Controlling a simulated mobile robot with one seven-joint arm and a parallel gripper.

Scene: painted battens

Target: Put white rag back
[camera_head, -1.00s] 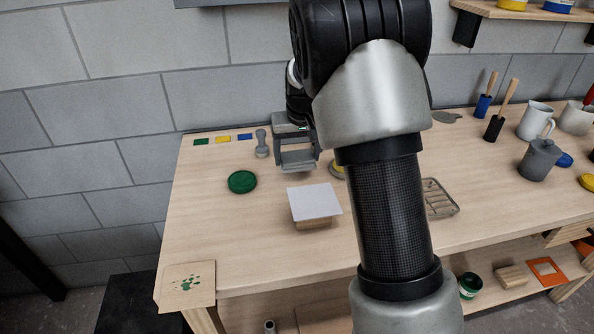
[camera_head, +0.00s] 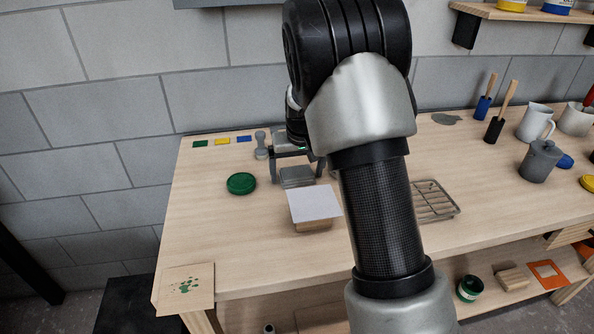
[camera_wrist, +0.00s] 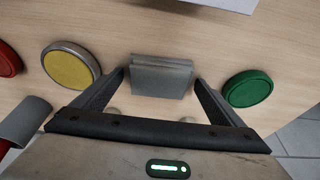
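A flat white square (camera_head: 314,203), the only rag-like white thing I see, lies over a light wooden block near the middle of the bench. Its edge also shows at the top of the wrist view (camera_wrist: 225,3). My gripper (camera_head: 298,168) is behind it, pointing down, with its fingers spread. A grey block (camera_wrist: 160,76) shows between the fingertips in the wrist view, with slight gaps at both sides. It also shows in the head view (camera_head: 297,177). I cannot tell how far the fingers reach down around it. The gripper does not touch the white square.
A green lid (camera_head: 241,183) lies left of the gripper. A yellow round lid (camera_wrist: 70,66) and a red one (camera_wrist: 6,60) lie on the other side. A wire rack (camera_head: 434,201), brushes and a grey pot (camera_head: 540,160) stand right. The bench's front left holds a stained board (camera_head: 186,288).

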